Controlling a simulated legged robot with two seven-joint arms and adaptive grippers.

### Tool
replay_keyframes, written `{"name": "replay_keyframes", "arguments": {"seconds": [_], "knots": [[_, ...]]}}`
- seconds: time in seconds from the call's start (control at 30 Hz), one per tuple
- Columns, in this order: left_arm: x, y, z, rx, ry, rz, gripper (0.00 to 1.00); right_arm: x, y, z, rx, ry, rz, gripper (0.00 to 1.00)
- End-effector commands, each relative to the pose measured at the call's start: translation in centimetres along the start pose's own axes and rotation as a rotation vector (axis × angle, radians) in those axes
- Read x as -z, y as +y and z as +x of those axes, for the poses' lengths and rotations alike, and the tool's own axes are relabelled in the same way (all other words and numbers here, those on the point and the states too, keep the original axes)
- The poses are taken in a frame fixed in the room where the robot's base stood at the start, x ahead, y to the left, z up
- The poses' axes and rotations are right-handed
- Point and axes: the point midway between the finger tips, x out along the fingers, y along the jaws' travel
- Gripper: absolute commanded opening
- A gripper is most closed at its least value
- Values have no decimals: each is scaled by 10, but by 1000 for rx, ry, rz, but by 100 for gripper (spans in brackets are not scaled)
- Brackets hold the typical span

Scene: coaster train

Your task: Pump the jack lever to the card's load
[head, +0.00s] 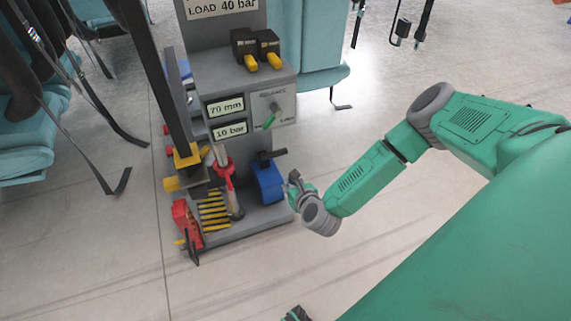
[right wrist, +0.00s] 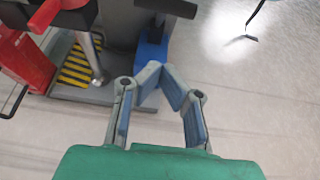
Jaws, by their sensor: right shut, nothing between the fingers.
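A card (head: 222,8) at the top of the grey stand reads LOAD 40 bar. Two displays on the stand read 70 mm (head: 226,106) and 10 bar (head: 230,129). A blue pump-like block (head: 267,182) with a dark lever bar (head: 268,155) sits at the stand's lower right. In the right wrist view the blue block (right wrist: 150,52) and dark bar (right wrist: 166,7) lie beyond my fingers. My right gripper (head: 294,180) is shut and empty, just right of the blue block; its fingertips (right wrist: 161,75) meet in the wrist view. My left gripper is not in view.
A green-handled knob (head: 269,121) is on a panel. Black-and-yellow pieces (head: 256,48) sit above. A red part with a steel rod (head: 224,168), a striped plate (head: 213,211) and a red block (head: 186,222) are left of the pump.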

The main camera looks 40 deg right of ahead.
Motion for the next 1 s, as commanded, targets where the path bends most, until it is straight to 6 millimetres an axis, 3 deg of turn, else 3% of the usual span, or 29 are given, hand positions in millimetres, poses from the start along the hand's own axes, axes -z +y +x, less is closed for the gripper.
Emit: {"name": "replay_keyframes", "arguments": {"seconds": [0.33, 0.4, 0.63, 1.0], "knots": [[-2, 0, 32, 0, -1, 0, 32, 2, 3, 75, 1, -4, -5, 0], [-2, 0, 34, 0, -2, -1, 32, -10, 3, 83, 0, -6, -3, 0], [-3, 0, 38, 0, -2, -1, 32, -27, 2, 98, -2, -3, -3, 0], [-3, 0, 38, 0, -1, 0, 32, -30, 2, 100, -1, -2, -6, 0]]}}
